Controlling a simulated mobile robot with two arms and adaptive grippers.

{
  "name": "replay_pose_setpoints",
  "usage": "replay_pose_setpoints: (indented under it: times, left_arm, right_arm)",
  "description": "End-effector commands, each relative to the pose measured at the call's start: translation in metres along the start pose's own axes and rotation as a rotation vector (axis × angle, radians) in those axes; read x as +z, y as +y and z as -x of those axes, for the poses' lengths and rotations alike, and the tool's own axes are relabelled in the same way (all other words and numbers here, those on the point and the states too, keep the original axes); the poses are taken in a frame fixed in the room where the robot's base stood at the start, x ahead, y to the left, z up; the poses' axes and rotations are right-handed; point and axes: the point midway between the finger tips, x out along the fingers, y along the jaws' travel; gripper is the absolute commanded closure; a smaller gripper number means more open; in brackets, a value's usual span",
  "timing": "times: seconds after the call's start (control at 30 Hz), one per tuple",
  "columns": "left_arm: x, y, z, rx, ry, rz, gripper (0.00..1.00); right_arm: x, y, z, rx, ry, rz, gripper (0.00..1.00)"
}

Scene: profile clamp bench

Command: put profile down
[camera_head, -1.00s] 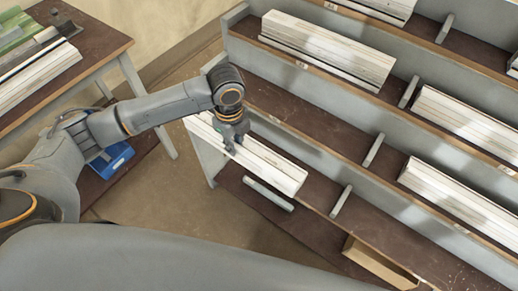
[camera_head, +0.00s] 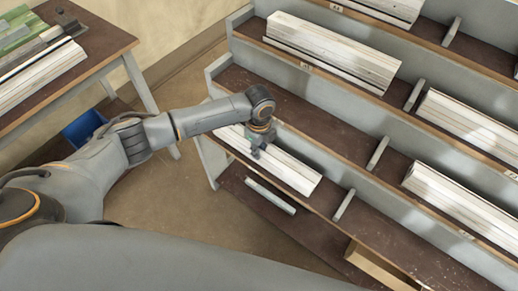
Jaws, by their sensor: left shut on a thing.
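A long white profile (camera_head: 300,180) shows at the left end of a lower shelf tier, with its far end running left behind my wrist. My left gripper (camera_head: 256,155) is above it, pointing down, and shut on the profile. The fingertips are small in view and partly hidden by the wrist. I cannot tell whether the profile bears fully on the shelf or on other white profiles beneath it. My right gripper is not in view.
The stepped rack (camera_head: 290,105) holds stacks of white profiles (camera_head: 335,48) between grey dividers (camera_head: 378,152). A workbench (camera_head: 100,50) with profiles stands at left, with a blue bin (camera_head: 84,128) below.

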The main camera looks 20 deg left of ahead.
Motion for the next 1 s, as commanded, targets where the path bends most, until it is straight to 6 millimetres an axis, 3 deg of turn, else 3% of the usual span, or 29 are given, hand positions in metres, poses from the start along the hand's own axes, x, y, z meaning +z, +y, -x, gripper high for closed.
replay_pose_setpoints:
  times: [0.23,0.27,0.37,0.77,1.0]
  left_arm:
    - [0.000,-0.001,-0.002,-0.002,0.001,0.000,1.00]
    - [0.000,0.000,-0.002,0.000,0.000,0.000,0.78]
    - [0.000,0.000,-0.002,0.000,0.000,0.000,0.59]
    - [0.000,-0.001,0.006,-0.003,0.001,0.000,0.59]
    - [0.000,-0.001,0.051,-0.005,0.001,-0.001,0.59]
  right_arm:
    - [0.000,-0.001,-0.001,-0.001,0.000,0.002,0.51]
    - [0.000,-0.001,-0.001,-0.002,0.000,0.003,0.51]
    - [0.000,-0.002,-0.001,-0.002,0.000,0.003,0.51]
    - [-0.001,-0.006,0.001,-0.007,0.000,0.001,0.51]
    - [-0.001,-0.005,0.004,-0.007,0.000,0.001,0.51]
